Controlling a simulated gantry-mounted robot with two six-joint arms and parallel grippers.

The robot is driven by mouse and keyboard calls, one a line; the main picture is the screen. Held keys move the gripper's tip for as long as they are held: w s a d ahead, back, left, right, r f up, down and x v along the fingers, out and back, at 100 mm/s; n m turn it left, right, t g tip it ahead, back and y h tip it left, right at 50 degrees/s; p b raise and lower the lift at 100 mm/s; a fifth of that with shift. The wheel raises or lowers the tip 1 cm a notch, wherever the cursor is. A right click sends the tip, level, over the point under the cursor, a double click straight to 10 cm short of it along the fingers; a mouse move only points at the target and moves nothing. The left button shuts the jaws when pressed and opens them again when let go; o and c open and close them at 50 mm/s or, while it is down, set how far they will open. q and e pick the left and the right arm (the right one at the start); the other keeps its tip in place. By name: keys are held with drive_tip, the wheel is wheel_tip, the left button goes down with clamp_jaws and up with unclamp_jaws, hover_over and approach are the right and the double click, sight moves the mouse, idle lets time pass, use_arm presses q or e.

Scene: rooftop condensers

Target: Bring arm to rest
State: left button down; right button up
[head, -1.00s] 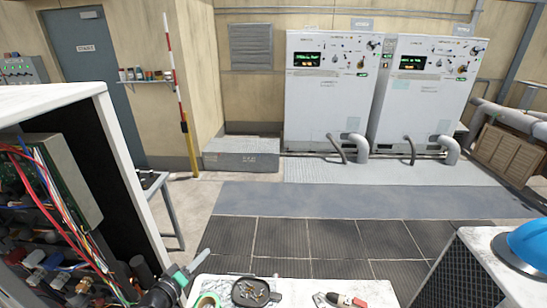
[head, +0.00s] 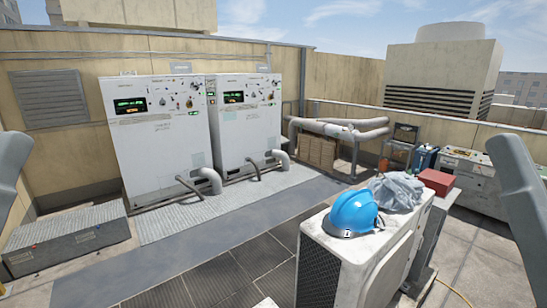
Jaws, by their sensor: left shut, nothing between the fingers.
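Only a sliver of what looks like my left gripper (head: 2,290) shows at the lower left edge of the head view. It is shut, with nothing seen in it. The rest of it is cut off by the frame. Grey links of my own arms stand at the left and right edges of the view. My right gripper is not in view.
Two white condenser cabinets (head: 155,150) (head: 245,120) stand at the back wall. A blue hard hat (head: 353,212) and a grey cloth (head: 398,190) lie on a white unit (head: 345,255) at front right. A red box (head: 436,181) is behind. The grey floor between is clear.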

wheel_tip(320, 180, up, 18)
drive_tip(key=p, duration=1.4)
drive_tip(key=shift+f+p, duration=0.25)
drive_tip(key=shift+p, duration=0.05)
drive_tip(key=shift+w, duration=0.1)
